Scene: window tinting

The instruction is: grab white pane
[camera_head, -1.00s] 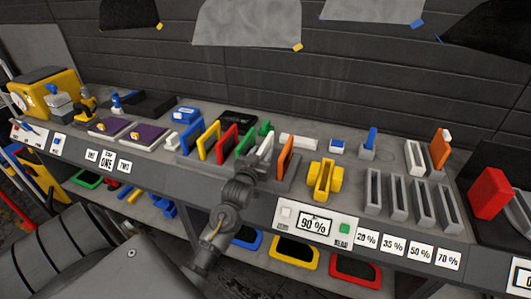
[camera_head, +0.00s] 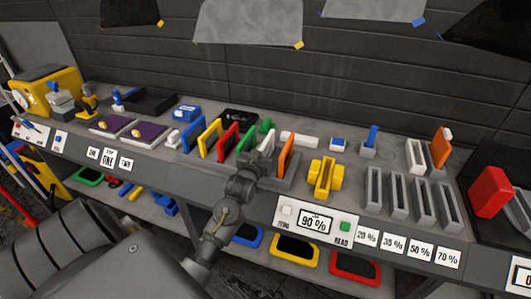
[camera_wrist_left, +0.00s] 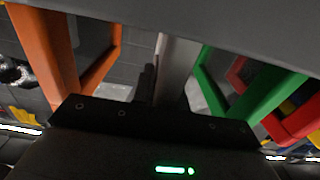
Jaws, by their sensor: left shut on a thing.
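The white pane (camera_head: 268,143) stands upright in the row of coloured panes, between the green pane (camera_head: 246,139) and the orange pane (camera_head: 287,152). My left gripper (camera_head: 257,161) is at its near edge and is shut on it. In the left wrist view the pale pane (camera_wrist_left: 178,62) rises from between my dark fingers, which are mostly hidden. The orange pane (camera_wrist_left: 48,50) is on its left there and the green pane (camera_wrist_left: 262,100) on its right. My right gripper is not in view.
Red (camera_head: 228,139), yellow (camera_head: 209,137) and blue panes (camera_head: 190,134) stand further left in the row. A yellow holder (camera_head: 325,178) stands to the right, above the 90 % display (camera_head: 314,224). Several grey slots (camera_head: 398,196) lie further right.

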